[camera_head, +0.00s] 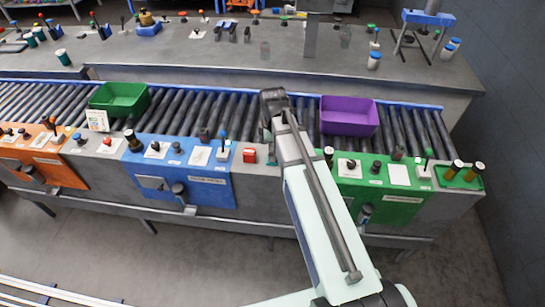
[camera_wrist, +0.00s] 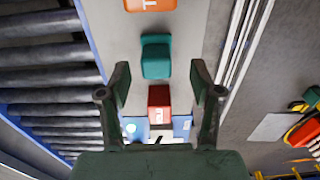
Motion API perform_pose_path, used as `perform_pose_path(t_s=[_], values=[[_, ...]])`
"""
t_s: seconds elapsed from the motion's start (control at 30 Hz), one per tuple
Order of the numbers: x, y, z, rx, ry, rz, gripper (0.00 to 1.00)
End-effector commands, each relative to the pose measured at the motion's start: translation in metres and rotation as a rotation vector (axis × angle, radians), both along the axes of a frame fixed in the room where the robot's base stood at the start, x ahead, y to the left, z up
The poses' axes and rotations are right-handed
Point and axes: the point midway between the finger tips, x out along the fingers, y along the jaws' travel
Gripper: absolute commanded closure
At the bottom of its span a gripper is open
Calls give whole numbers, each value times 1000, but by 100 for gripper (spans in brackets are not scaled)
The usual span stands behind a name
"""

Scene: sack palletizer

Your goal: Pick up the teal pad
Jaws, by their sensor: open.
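The teal pad (camera_wrist: 156,56) is a small rounded block on the grey counter strip, in the upper middle of the wrist view. My gripper appears in the head view (camera_head: 272,98) over the counter's conveyor side.
An orange block (camera_wrist: 150,4) with a light mark sits beyond the pad at the wrist view's top edge. A roller conveyor (camera_head: 190,112) runs behind the counter, carrying a green bin (camera_head: 119,98) and a purple bin (camera_head: 349,115). Blue (camera_head: 190,180) and green (camera_head: 385,200) panels flank my arm.

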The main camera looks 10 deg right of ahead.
Motion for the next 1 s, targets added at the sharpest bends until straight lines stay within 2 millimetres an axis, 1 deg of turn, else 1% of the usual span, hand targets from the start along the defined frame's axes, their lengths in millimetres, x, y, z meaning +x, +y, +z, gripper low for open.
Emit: perform_pose_path(t_s=[0.13,0.2,0.33,0.47,0.67,0.77,0.8,0.83,0.87,1.0], values=[[5,1,-14,0,3,0,35],[5,1,-23,0,2,0,35],[5,1,-33,0,1,0,35],[5,1,-38,0,0,0,35],[5,1,-38,0,0,0,35],[5,1,-38,0,0,0,67],[5,1,-38,0,0,0,81],[5,1,-38,0,0,0,92],[5,1,-38,0,0,0,99],[5,1,-38,0,0,0,100]])
